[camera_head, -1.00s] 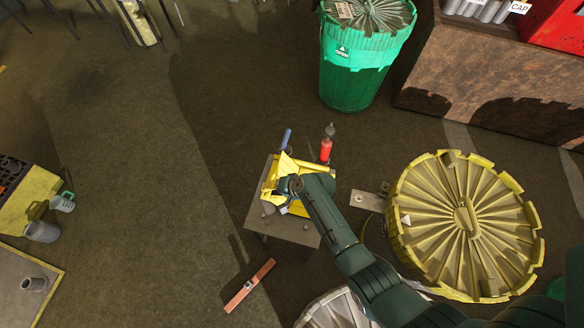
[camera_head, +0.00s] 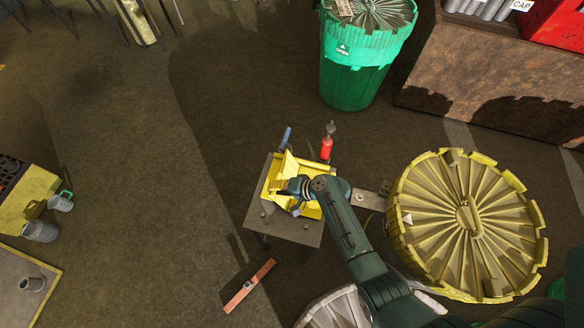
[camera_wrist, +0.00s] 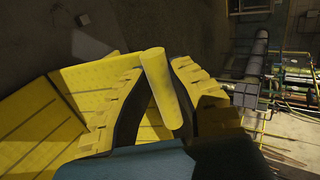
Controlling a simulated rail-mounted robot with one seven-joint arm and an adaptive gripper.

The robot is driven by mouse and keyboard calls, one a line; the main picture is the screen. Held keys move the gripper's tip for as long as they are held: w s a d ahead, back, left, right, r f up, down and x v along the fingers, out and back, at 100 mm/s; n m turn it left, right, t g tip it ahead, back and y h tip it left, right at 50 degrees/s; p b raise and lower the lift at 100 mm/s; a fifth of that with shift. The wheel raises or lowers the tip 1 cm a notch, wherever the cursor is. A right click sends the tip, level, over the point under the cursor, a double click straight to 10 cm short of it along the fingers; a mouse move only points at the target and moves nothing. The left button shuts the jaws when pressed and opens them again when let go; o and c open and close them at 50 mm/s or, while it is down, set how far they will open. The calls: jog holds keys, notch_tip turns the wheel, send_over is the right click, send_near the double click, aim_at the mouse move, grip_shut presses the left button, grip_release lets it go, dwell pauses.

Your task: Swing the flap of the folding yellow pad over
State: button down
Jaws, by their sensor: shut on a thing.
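The folding yellow pad (camera_head: 311,210) lies on a small grey stand (camera_head: 258,220) in the middle of the head view. Its yellow flap (camera_head: 287,165) stands up at an angle from the pad. My gripper (camera_head: 284,186) reaches in from the right and is at the flap. In the wrist view, my gripper (camera_wrist: 156,75) is shut on a round yellow grip (camera_wrist: 165,85) of the flap, between its two stepped fingers. Flat yellow panels (camera_wrist: 92,78) of the pad show at the left there. The gripper hides part of the pad in the head view.
A red bottle (camera_head: 326,149) and a blue cylinder (camera_head: 286,138) stand just behind the pad. A large yellow drum lid (camera_head: 500,240) is at the right, and a green drum (camera_head: 350,85) at the back. A copper-coloured bar (camera_head: 249,286) lies on the floor in front.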

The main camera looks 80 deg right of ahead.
jog(key=shift+s+a+f+t+b, duration=0.1)
jog(key=shift+s+f+t+b, duration=0.15)
jog(key=shift+s+b, duration=0.3)
jog(key=shift+s+a+r+t+b, duration=0.1)
jog(key=shift+s+r+t+b, duration=0.1)
jog(key=shift+s+t+b, duration=0.25)
jog(key=shift+w+r, duration=0.1)
jog(key=shift+r, duration=0.1)
jog(key=shift+s+a+f+t+h+b, duration=0.15)
jog(key=shift+s+t+h+b, duration=0.15)
jog(key=shift+s+t+b, duration=0.45)
jog(key=shift+s+r+b, duration=0.15)
jog(key=shift+r+b, duration=0.1)
jog(key=shift+b, duration=0.25)
